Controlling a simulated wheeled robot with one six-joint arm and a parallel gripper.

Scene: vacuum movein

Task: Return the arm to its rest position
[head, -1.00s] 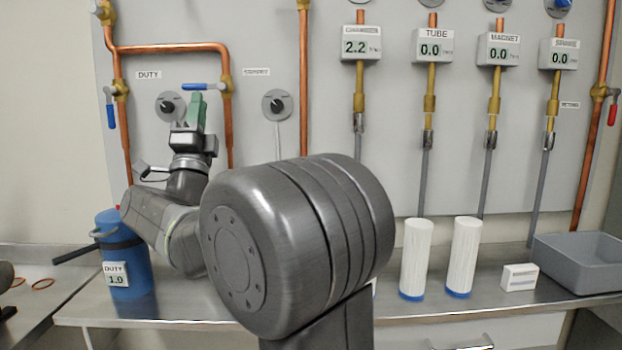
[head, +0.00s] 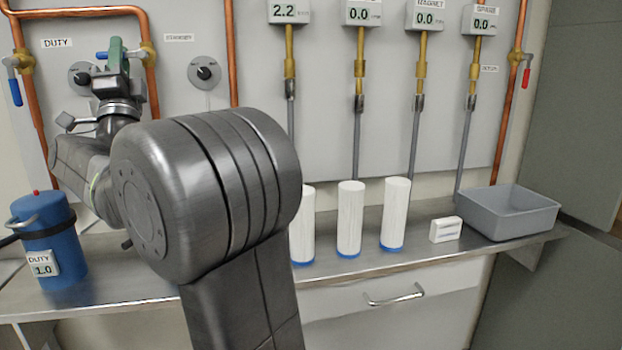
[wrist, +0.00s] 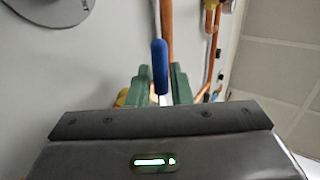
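My gripper (head: 117,57) is raised in front of the wall panel, right of the DUTY dial (head: 82,77), with its green fingers pointing up. In the wrist view its two green fingers (wrist: 160,80) stand apart, with nothing clearly clamped between them. The blue lever handle (wrist: 160,66) of a pipe valve shows in the gap between the fingers; I cannot tell whether it touches them. In the head view this blue handle (head: 101,55) shows just beside the fingertips. My arm is bent, its large dark joint filling the middle left.
A blue DUTY canister (head: 50,245) stands at the bench's left end. Several white cylinders, including one (head: 350,218), a small white box (head: 446,230) and a grey bin (head: 510,212) line the bench. Copper pipes (head: 80,13) run close to my gripper.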

